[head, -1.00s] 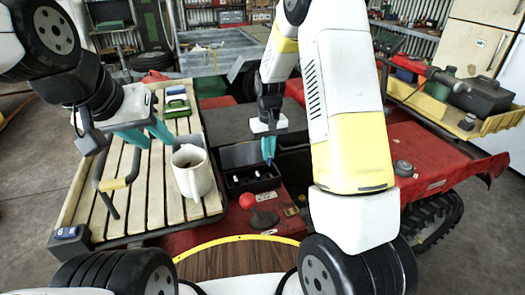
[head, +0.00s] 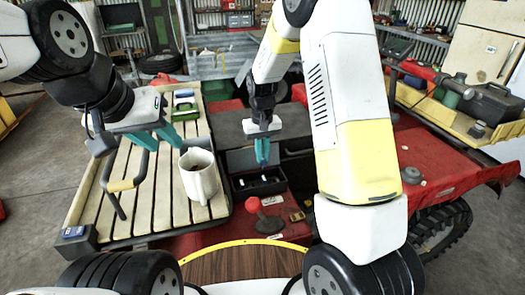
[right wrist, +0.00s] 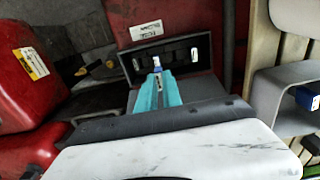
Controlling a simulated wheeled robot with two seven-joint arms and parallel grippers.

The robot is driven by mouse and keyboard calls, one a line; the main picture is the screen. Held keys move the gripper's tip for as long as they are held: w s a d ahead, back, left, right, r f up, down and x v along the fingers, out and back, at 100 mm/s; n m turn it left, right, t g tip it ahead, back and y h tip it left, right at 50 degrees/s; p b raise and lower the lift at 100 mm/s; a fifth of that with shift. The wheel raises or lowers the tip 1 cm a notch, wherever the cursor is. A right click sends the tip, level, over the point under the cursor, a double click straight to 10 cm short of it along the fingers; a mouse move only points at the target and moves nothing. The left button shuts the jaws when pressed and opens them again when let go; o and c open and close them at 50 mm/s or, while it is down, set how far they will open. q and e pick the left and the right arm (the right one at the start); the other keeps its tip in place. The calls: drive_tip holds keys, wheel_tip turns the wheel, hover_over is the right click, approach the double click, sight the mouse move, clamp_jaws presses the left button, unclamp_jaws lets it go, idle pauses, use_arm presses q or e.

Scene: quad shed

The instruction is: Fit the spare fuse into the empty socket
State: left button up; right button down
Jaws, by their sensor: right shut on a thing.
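A black fuse box (head: 236,187) with its lid raised sits on the red vehicle body in the head view; it holds white fuses. It also shows in the right wrist view (right wrist: 177,52), with pale fuses at each side. My right gripper (head: 262,163) points down over the middle of the box. In the right wrist view its teal fingers (right wrist: 157,76) are shut on the spare fuse (right wrist: 157,62), blue and white, in front of the box's middle. I cannot tell whether the fuse touches the socket. My left gripper (head: 167,146) is open and empty above the slatted rack.
A white mug (head: 199,179) stands on the slatted rack (head: 150,205), left of the box. A red-knobbed lever (head: 254,205) rises just in front of the box. A green item (head: 185,112) lies at the rack's back. A yellow-edged rack (head: 440,103) holds gear at the right.

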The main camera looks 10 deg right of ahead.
drive_tip(key=shift+s+a+f, duration=0.15)
drive_tip(key=shift+a+f, duration=0.4)
drive_tip(key=shift+f, duration=0.55)
drive_tip(key=shift+s+a+f, duration=0.15)
drive_tip(key=shift+a+f, duration=0.4)
drive_tip(key=shift+f, duration=0.5)
drive_tip(key=shift+s+a+f, duration=0.15)
drive_tip(key=shift+a+f, duration=0.4)
drive_tip(key=shift+f, duration=0.55)
drive_tip(key=shift+f, duration=0.2)
drive_tip(key=shift+f, duration=1.15)
drive_tip(key=c, duration=1.4)
unclamp_jaws()
drive_tip(key=shift+c, duration=0.2)
